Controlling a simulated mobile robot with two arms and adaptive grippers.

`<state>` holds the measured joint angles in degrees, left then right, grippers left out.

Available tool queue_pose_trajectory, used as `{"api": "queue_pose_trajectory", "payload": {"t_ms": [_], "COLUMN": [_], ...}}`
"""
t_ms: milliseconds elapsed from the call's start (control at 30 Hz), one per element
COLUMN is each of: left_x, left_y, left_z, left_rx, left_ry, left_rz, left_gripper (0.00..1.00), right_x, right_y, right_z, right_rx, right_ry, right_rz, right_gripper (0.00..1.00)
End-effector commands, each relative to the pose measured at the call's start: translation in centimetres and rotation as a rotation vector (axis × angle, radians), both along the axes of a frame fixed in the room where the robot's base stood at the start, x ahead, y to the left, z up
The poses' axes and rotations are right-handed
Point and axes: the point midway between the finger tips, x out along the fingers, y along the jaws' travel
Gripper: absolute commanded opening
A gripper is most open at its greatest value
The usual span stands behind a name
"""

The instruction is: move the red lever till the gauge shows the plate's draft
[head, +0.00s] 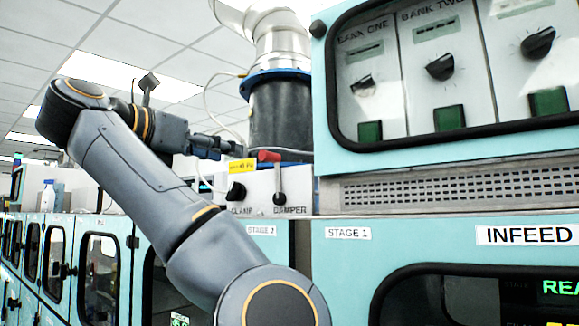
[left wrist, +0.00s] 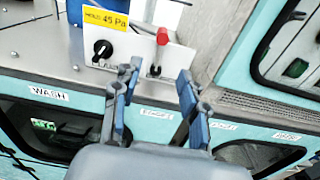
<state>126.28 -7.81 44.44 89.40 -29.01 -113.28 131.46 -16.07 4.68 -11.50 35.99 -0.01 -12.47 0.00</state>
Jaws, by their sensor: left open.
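The red lever (head: 268,156) stands on a pale control box above the word DAMPER; it also shows at the box's top right in the left wrist view (left wrist: 163,36). The yellow plate (left wrist: 105,20) reads "HOLD 45 Pa"; in the head view the plate (head: 242,166) is too small to read fully. My left gripper (head: 212,146) is open and empty, left of the lever in the head view. In the left wrist view its fingers (left wrist: 155,82) are apart, with the lever beyond them. I see no readable gauge. My right gripper is out of view.
A black CLAMP knob (head: 236,191) sits left of the lever on the same box. A dark duct (head: 280,115) rises behind the box. A teal cabinet with windowed dials (head: 322,105) stands close on the right. My left forearm crosses the lower head view.

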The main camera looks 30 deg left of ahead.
Motion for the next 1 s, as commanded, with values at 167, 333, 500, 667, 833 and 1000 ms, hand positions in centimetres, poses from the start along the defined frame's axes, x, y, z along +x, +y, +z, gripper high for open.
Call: {"api": "queue_pose_trajectory", "payload": {"t_ms": [167,333,500,667,833,1000], "left_x": [0.1,2.8,6.6,9.8,12.1,13.1], "left_y": [-0.2,-0.4,-0.7,-0.9,-1.1,-1.1], "left_z": [0.8,0.8,0.8,0.7,0.6,0.5], "left_rx": [-0.019,-0.017,-0.016,-0.016,-0.016,-0.016], "left_ry": [-0.010,-0.007,-0.006,-0.007,-0.010,-0.010], "left_rz": [-0.007,-0.007,-0.008,-0.007,-0.006,-0.005], "left_gripper": [0.43,0.43,0.43,0.43,0.43,0.43], "right_x": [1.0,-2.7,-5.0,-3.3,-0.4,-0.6], "right_y": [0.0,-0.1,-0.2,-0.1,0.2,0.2], "right_z": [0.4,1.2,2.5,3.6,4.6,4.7], "right_rx": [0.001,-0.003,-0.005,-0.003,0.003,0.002], "right_ry": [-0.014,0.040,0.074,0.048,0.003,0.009], "right_rz": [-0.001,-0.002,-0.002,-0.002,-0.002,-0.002], "right_gripper": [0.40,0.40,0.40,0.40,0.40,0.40]}}
